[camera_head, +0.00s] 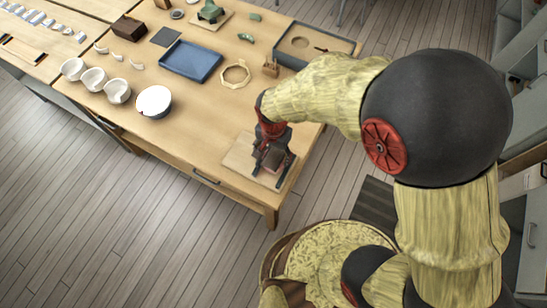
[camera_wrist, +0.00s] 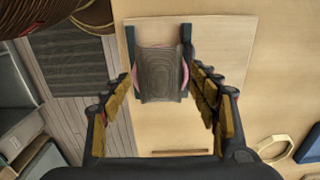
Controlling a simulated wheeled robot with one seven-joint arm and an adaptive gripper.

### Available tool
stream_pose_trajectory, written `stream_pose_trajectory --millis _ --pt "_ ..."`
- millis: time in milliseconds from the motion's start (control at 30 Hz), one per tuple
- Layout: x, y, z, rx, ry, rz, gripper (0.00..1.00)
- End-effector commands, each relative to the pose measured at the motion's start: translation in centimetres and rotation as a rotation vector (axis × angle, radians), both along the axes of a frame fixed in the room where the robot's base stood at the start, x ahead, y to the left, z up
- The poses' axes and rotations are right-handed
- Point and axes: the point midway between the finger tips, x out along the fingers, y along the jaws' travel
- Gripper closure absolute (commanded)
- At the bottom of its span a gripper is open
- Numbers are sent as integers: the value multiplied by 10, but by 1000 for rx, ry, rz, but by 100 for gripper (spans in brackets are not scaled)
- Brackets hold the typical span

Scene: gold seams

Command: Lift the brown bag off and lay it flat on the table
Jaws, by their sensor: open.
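The brown bag (camera_wrist: 160,78) is a dark brown, ridged piece in the middle of the wrist view. It lies over a pinkish round thing (camera_wrist: 186,76), which shows only at its edges, between two dark upright bars (camera_wrist: 131,45). These are over a pale wooden board (camera_wrist: 225,45) near the table's corner. My gripper (camera_wrist: 161,88) is open, with one finger on each side of the bag and gaps between. In the head view my gripper (camera_head: 271,142) is above the board, and the brown bag (camera_head: 276,160) is partly hidden by it.
The wooden table (camera_head: 205,140) has bare room left of the board. A white bowl (camera_head: 154,101), several cups, a blue tray (camera_head: 191,60) and an octagonal ring (camera_head: 235,74) stand farther back. The table's front edge is close to the board.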

Motion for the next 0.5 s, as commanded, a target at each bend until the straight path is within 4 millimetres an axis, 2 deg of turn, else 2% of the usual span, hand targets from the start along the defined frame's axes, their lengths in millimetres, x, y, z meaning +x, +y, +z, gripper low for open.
stream_pose_trajectory --millis 200,500 --pt "0 0 -1 1 -1 0 39" --pt "0 0 -1 1 0 0 56"
